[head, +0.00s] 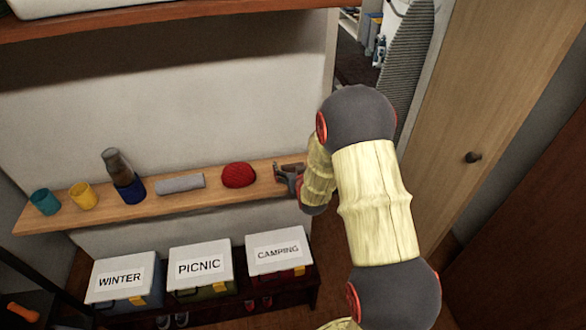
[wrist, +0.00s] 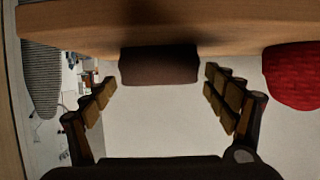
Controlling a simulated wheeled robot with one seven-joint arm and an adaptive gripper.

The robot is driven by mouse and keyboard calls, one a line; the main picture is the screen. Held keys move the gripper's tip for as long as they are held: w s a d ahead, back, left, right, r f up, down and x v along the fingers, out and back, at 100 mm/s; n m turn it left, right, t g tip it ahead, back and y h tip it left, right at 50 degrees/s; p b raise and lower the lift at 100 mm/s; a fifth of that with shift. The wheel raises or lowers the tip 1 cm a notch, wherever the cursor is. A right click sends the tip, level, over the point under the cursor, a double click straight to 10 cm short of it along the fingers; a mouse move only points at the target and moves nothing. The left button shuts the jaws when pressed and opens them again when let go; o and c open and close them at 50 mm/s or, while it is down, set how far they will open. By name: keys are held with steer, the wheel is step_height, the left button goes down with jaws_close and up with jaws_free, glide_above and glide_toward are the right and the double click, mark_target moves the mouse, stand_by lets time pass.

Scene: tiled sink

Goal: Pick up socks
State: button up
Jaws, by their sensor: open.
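My gripper (head: 284,176) is at the right end of the wooden shelf, just right of a red knitted item (head: 238,175). In the wrist view my gripper (wrist: 158,88) is open, its fingers spread on both sides of a dark brown, soft-edged item (wrist: 160,64). This item sits at the shelf edge, with no clear contact with the fingers. It may be the socks, but the picture is too dark to be sure. In the head view I cannot make it out at my gripper. A grey rolled cloth-like item (head: 180,183) lies further left on the shelf.
Below stand boxes labelled WINTER (head: 124,279), PICNIC (head: 200,268) and CAMPING (head: 280,254). A wooden door (head: 485,110) is at right.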

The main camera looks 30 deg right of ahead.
steer(key=shift+w+f, duration=0.15)
steer(key=shift+w, duration=0.15)
steer(key=shift+c, duration=0.6)
steer(key=c, duration=1.1)
steer(key=shift+c, duration=0.2)
